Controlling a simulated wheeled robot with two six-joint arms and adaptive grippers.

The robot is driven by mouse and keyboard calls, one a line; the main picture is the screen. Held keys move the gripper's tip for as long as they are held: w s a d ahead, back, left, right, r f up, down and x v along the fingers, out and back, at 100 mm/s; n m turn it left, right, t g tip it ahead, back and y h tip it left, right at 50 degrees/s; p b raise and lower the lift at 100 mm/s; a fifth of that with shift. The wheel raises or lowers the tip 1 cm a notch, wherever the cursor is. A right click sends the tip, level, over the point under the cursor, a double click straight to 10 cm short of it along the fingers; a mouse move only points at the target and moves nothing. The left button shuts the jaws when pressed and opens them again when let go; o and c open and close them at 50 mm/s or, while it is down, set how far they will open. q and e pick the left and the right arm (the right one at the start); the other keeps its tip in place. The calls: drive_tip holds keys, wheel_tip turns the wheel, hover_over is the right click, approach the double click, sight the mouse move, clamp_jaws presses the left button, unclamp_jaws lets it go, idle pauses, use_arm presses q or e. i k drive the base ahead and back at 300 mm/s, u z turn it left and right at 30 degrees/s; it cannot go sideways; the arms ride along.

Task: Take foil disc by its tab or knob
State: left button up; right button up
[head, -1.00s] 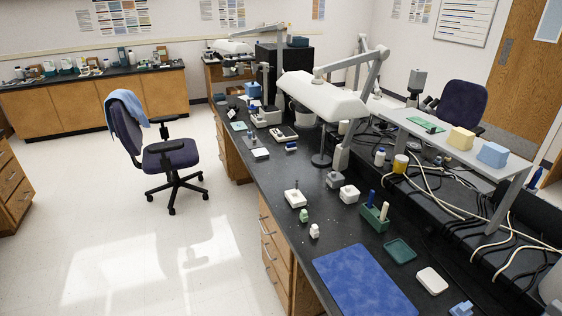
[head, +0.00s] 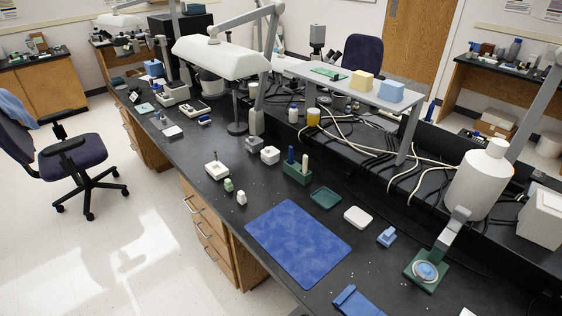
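I cannot make out a foil disc with a tab or knob for certain in the head view. A small white square block with a thin upright peg (head: 217,170) stands on the black bench, left of the blue mat. At the right, a green base (head: 411,284) carries a round blue-grey disc (head: 427,271), with a grey upright behind it. I cannot tell whether that disc is foil. Neither of my grippers is in view.
The blue mat (head: 298,243) lies bare on the black bench. Near it are a green block holding sticks (head: 297,175), a green tray (head: 325,197), a white dish (head: 358,217) and a small blue block (head: 387,237). A grey raised shelf and loose cables run behind.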

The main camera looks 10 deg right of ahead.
sight(424, 270)
drive_tip(key=z, duration=1.25)
drive_tip(key=k, duration=0.5)
drive_tip(key=u, duration=1.45)
drive_tip(key=i, duration=0.85)
drive_tip(key=z, duration=1.2)
